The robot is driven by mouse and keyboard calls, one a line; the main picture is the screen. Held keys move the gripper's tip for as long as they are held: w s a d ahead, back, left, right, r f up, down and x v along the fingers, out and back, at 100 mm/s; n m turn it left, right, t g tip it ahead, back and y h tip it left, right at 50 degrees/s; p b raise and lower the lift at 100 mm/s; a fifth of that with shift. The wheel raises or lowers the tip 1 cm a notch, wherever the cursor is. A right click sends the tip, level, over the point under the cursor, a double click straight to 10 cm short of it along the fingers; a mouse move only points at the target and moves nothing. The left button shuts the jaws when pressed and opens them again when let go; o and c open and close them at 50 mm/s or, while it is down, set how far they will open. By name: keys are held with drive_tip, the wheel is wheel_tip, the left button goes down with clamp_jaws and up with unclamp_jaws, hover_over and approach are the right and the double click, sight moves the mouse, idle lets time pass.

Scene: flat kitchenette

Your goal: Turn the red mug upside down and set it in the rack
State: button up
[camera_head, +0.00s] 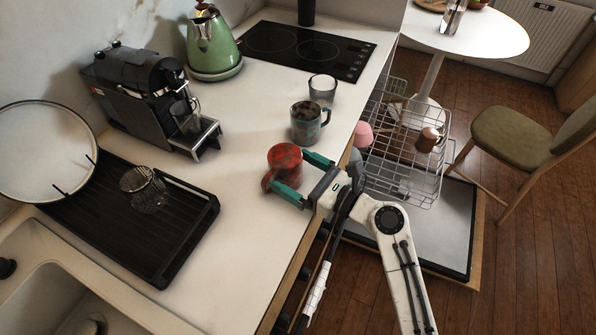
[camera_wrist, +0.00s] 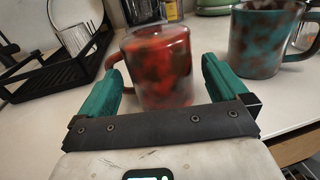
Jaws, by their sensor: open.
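The red mug (camera_head: 284,160), mottled with dark patches, stands on the white counter near its front edge. In the wrist view the red mug (camera_wrist: 158,65) sits between my two green fingers, its handle to the left. My gripper (camera_head: 290,169) is open, with one finger on each side of the mug; any contact is unclear. A wire dishwasher rack (camera_head: 424,199) is pulled out at the right, below counter height, holding a pink cup (camera_head: 363,134) and a brown mug (camera_head: 428,139).
A black drying tray (camera_head: 185,240) holds a glass (camera_head: 144,190) and a large plate (camera_head: 42,150). A coffee machine (camera_head: 140,95) stands at the back. The counter left of the red mug is clear.

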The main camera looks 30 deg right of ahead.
drive_tip(key=shift+s, duration=0.1)
drive_tip(key=b+v, duration=0.1)
drive_tip(key=v, duration=0.9)
drive_tip(key=shift+s+d+b, duration=0.2)
drive_tip(key=shift+s+b, duration=0.05)
drive_tip(key=shift+b, duration=0.15)
